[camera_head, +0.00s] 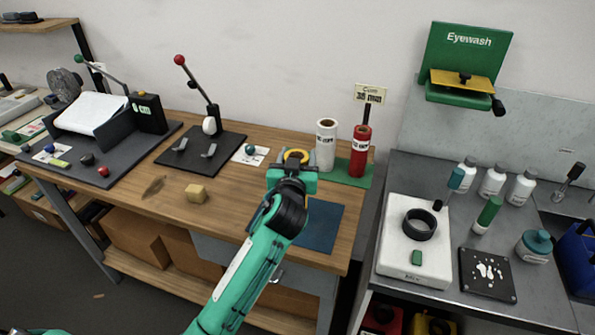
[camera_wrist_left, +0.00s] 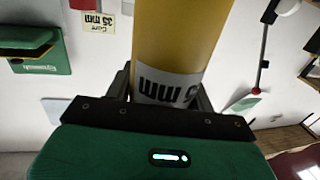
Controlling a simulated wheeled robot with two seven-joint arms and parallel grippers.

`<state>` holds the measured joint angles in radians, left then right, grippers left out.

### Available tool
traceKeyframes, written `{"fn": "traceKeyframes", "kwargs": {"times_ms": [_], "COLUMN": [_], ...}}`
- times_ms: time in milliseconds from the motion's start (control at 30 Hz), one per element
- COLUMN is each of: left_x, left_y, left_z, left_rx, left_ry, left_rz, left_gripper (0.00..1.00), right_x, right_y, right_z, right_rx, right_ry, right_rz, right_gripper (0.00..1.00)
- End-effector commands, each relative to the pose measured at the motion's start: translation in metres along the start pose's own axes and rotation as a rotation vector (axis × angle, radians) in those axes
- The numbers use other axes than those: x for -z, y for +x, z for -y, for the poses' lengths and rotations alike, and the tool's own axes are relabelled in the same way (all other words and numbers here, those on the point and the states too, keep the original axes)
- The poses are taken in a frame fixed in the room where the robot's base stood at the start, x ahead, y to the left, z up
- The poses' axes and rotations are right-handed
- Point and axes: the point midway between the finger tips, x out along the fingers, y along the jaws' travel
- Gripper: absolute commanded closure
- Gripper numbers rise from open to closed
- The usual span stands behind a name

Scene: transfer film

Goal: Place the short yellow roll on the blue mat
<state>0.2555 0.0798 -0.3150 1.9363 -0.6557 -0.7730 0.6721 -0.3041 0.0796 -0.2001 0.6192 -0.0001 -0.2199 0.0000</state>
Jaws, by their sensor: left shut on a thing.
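My left gripper (camera_head: 293,168) is shut on the yellow roll (camera_head: 297,156), whose ring-like top end shows just beyond the jaws. In the left wrist view the yellow roll (camera_wrist_left: 180,40) stands between the fingers, with a white label ending in "mm" near them. Its full length is hidden in both views. The blue mat (camera_head: 322,228) lies flat on the wooden table, right of my left forearm and nearer the front edge than the gripper. My arm covers its left part. My right gripper is not in view.
A white roll (camera_head: 326,146) and a red roll (camera_head: 360,152) stand on a green mat (camera_head: 345,176) right behind the gripper. A lever press (camera_head: 208,130) stands at the back.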

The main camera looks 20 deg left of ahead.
Motion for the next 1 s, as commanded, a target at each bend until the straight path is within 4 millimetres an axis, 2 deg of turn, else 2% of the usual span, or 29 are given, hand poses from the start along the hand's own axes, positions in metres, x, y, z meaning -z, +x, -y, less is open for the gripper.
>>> {"fn": "traceKeyframes", "kwargs": {"times_ms": [333,600,633,700,733,1000], "left_x": [-0.042,-0.046,-0.047,-0.047,-0.047,-0.047], "left_y": [0.000,0.000,0.000,0.000,0.000,-0.001], "left_z": [0.000,0.000,0.000,0.000,0.000,0.000], "left_rx": [0.000,-0.001,-0.001,-0.001,-0.001,-0.001], "left_ry": [0.003,0.001,0.001,0.001,0.001,0.001], "left_rz": [0.001,-0.001,0.001,0.001,0.001,0.001], "left_gripper": [0.93,0.93,0.42,0.28,0.24,0.24], "right_x": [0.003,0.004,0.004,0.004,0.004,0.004], "right_y": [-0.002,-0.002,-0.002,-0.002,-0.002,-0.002], "right_z": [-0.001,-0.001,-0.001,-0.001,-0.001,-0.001], "right_rx": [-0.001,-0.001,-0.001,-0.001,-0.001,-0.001], "right_ry": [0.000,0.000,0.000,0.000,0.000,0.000], "right_rz": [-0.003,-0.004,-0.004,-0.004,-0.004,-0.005], "right_gripper": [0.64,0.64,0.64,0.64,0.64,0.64]}}
